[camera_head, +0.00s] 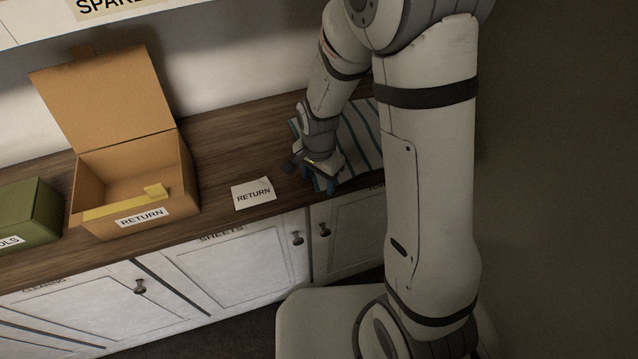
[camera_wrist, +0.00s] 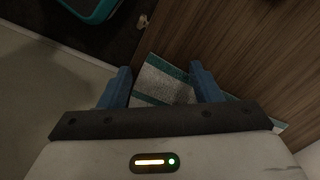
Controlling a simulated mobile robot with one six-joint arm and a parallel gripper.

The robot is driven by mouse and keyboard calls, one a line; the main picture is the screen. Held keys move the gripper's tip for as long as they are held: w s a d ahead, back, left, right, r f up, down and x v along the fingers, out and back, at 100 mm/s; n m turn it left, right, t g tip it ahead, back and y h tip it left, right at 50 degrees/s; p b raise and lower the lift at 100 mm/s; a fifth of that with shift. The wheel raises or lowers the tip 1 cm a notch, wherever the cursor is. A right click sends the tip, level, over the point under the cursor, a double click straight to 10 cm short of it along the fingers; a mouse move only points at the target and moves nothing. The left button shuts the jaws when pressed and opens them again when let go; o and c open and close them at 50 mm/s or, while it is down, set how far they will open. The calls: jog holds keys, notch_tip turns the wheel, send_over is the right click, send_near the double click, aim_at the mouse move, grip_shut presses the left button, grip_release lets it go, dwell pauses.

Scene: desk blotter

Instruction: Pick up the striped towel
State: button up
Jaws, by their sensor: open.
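The striped towel (camera_head: 362,135) is grey with teal stripes and lies on the wooden counter at its right end, partly hidden behind my arm in the head view. My gripper (camera_head: 312,176) is over the towel's left front part, near the counter's front edge. In the wrist view the open blue fingers of my gripper (camera_wrist: 160,72) stand on either side of part of the towel (camera_wrist: 165,84), with nothing clasped between them. My gripper body hides the rest of the towel there. I cannot tell whether the fingertips touch it.
A white RETURN card (camera_head: 254,193) lies left of my gripper. An open cardboard box (camera_head: 140,216) labelled RETURN and a green box (camera_head: 27,215) stand farther left. The wooden counter (camera_head: 232,140) is clear behind the card. A teal-edged dark object (camera_wrist: 92,8) shows in the wrist view.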

jog(key=c, duration=1.1)
jog(key=shift+c, duration=0.4)
jog(key=shift+r+p, duration=0.3)
jog(key=shift+r, duration=0.05)
grip_shut()
notch_tip(320, 180, up, 11)
jog(key=p, duration=0.7)
jog(key=shift+r+p, duration=0.15)
jog(key=shift+p, duration=0.15)
notch_tip(320, 180, up, 36)
jog(key=p, duration=0.1)
